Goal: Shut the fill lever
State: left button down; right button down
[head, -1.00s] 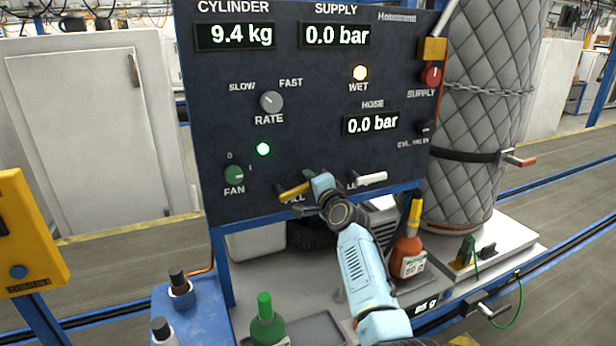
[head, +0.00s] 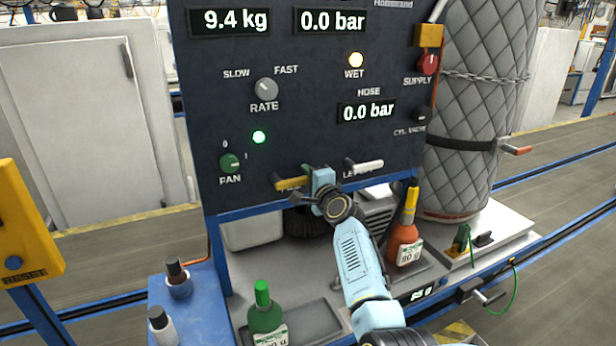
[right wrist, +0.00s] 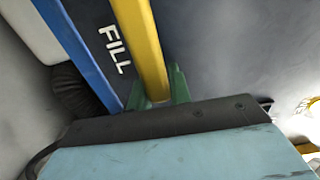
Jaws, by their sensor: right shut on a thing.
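The yellow fill lever (head: 289,184) sits low on the dark control panel (head: 300,135) and lies nearly level. My right gripper (head: 311,184) is at its right end and shut on it. In the right wrist view the yellow bar of the lever (right wrist: 140,42) runs down between the green fingers (right wrist: 160,88), beside the FILL label. The gripper hides the lever's end and most of the label in the head view. My left gripper is not in view.
A white-handled lever (head: 363,168) is close on the right. Below stand an orange bottle (head: 405,240) and a green bottle (head: 266,318). A quilted cylinder (head: 462,100) stands to the right. The fan knob (head: 230,162) is to the left.

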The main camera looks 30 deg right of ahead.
jog(key=c, duration=1.3)
grip_release()
jog(key=shift+f, duration=0.1)
jog(key=shift+s, duration=0.5)
jog(key=s, duration=1.2)
jog(key=shift+s+a, duration=0.2)
jog(key=shift+a, duration=0.1)
